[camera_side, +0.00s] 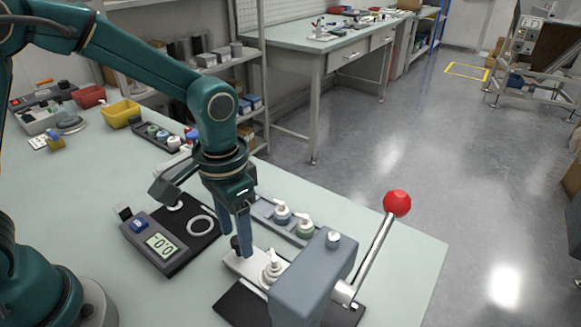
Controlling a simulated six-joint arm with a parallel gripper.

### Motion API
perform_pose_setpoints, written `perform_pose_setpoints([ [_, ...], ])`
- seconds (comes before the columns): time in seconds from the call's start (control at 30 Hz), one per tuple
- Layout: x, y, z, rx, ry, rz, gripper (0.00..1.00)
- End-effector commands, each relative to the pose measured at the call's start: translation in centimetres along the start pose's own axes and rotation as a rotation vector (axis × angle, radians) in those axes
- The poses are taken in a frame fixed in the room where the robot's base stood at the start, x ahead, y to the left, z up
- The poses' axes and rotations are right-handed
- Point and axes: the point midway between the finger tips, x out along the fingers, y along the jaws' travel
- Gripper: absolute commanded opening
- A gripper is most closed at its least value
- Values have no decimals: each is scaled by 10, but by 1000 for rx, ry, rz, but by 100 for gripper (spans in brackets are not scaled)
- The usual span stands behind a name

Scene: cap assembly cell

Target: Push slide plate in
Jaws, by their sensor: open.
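The pale slide plate (234,262) sticks out to the left from the grey-blue press (311,278), over its dark base. A small dark knob (235,242) stands at the plate's outer end. A white pump cap (272,271) stands upright at the plate, close beside the press body. My gripper (237,244) points down at the plate's outer end, with its blue fingers apart and the knob close to the fingertips. I cannot tell whether a finger touches the knob or plate. The press body hides the plate's inner end.
The press lever with its red ball (397,203) rises to the right. A dark tray (262,212) with blue and green pump caps lies behind the plate. A scale (157,243) stands to the left. The table's right front corner (415,275) is clear.

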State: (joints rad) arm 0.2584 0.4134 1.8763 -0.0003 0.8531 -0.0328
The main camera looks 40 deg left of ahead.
Motion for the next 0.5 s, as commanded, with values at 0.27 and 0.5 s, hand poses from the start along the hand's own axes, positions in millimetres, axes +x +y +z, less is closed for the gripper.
perform_pose_setpoints([
  [0.27, 1, 0, 0, 0, 2, 0, 48],
  [0.5, 1, 0, 0, 0, 2, 0, 0],
])
